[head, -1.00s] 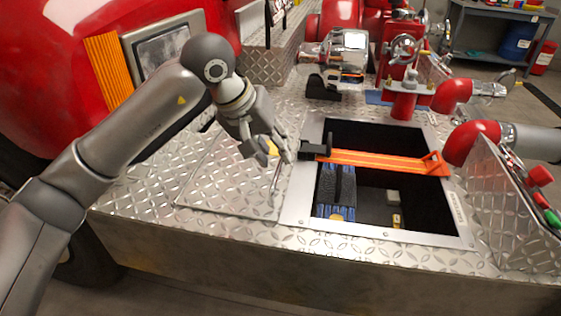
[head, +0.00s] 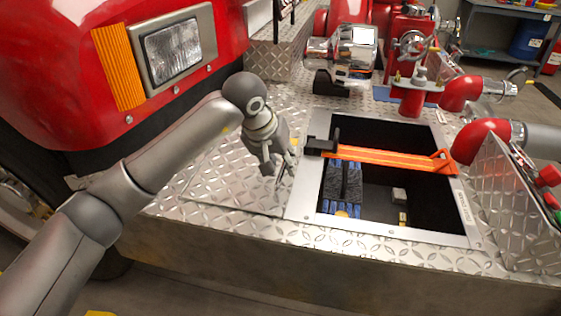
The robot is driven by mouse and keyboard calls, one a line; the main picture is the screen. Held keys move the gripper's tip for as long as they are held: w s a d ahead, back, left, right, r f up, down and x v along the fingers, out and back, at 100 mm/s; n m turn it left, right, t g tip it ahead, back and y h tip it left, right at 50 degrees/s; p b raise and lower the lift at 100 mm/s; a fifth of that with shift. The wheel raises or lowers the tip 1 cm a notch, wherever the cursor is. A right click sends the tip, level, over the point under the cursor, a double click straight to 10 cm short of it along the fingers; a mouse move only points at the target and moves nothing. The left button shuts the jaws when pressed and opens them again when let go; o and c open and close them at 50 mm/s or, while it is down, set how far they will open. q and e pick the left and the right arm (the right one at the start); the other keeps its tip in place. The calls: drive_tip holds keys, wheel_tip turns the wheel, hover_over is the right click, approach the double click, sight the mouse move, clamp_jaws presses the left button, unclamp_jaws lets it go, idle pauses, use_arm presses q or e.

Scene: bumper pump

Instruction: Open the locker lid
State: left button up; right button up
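The locker lid (head: 225,182) appears to be the flat diamond-plate panel left of the open compartment. It lies level with the deck, and a thin handle (head: 281,176) shows near its right edge. My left gripper (head: 279,168) points down over the right part of the lid, close above the handle. Its fingers overlap in this view, so I cannot tell whether they are open, shut or touching the handle. My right gripper is not in view.
The open compartment (head: 312,196) to the right has an orange strap (head: 390,160) across it and dark blue folded material (head: 342,190) inside. Red and chrome pump fittings (head: 412,85) stand behind. The red truck body with a headlight (head: 172,48) rises behind my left arm.

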use_arm(q)
clamp_jaws()
idle(0.3)
drive_tip(key=shift+r, duration=0.1)
